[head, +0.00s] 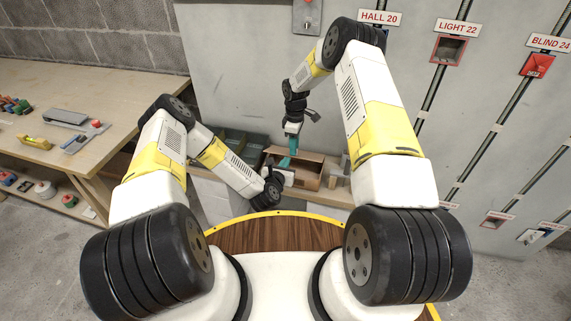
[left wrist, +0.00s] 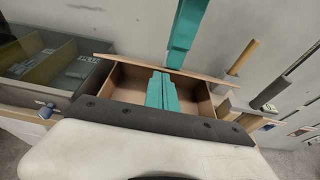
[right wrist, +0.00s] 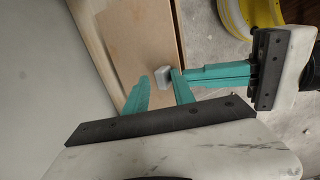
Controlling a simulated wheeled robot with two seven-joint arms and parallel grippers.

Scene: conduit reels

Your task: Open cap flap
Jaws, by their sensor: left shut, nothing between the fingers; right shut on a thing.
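A shallow brown box (head: 306,172) stands on the bench by the grey wall; in the left wrist view (left wrist: 128,82) its inside shows. A brown board (right wrist: 138,40) lies along its far edge; I take it for the cap flap. My right gripper (right wrist: 162,76) points down at this board, its teal fingers around a small light-grey block (right wrist: 161,79) on the board. Whether the block is fixed to the board I cannot tell. My left gripper (left wrist: 161,77) is shut and empty, its teal fingertips over the box opening, close to the right fingers.
Dark bins (left wrist: 45,62) stand left of the box. Upright rods (left wrist: 243,57) stand to its right. The grey wall (head: 235,60) rises behind, with conduits and labelled boxes at right. A wooden workbench (head: 95,85) with tools is at the left.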

